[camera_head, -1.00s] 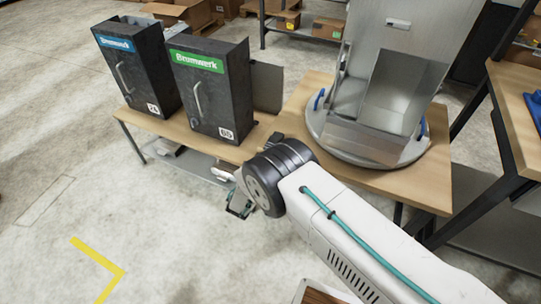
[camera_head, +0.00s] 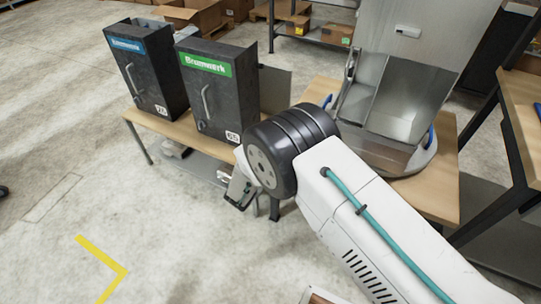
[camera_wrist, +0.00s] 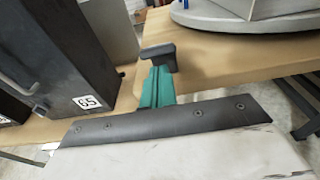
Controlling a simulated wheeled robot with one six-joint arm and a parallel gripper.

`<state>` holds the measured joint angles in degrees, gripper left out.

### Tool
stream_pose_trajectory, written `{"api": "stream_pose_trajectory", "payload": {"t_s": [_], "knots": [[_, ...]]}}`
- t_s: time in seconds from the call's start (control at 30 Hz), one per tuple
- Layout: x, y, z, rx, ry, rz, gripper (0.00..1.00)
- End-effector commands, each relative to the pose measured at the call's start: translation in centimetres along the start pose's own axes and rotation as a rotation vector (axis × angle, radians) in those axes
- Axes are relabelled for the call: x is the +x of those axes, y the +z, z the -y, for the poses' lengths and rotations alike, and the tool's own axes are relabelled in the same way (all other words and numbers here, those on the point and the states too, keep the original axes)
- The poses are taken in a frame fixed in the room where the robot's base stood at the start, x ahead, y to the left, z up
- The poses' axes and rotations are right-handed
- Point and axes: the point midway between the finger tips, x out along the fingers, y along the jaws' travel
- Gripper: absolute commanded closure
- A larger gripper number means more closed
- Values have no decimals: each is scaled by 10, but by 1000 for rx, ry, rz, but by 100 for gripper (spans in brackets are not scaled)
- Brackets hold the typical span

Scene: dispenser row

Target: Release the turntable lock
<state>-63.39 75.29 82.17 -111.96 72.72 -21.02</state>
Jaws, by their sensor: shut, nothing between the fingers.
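The turntable (camera_head: 418,158) is a round grey disc on the wooden bench, with blue handles at its rim and an open metal bin on top. My arm covers its left front part in the head view. Its edge shows at the top right of the wrist view (camera_wrist: 225,22). I cannot make out a lock on it. My gripper (camera_head: 240,192) hangs in front of the bench, left of the turntable. In the wrist view its teal finger with a black tip (camera_wrist: 160,54) appears in front of the bench edge. It is shut and empty.
Two dark dispensers, one with a blue label (camera_head: 146,70) and one with a green label (camera_head: 212,92), stand on the bench (camera_head: 180,127) to the left. The dispenser marked 65 is close in the wrist view (camera_wrist: 62,62). Another workbench (camera_head: 507,88) stands at the right. The left floor is open.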

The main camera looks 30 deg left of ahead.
Motion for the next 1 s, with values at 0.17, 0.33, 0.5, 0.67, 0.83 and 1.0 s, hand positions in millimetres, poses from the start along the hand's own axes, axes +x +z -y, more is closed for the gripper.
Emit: {"api": "stream_pose_trajectory", "payload": {"t_s": [0.17,0.33,0.5,0.67,0.83,1.0], "knots": [[0,-29,7,-3,-8,-3,100],[-35,-32,6,-1,-6,-1,100],[-71,-31,6,0,-8,-1,100],[-91,-31,6,1,-10,-2,100],[-99,-30,7,1,-11,-1,100],[-100,-30,7,1,-11,-1,100]]}}
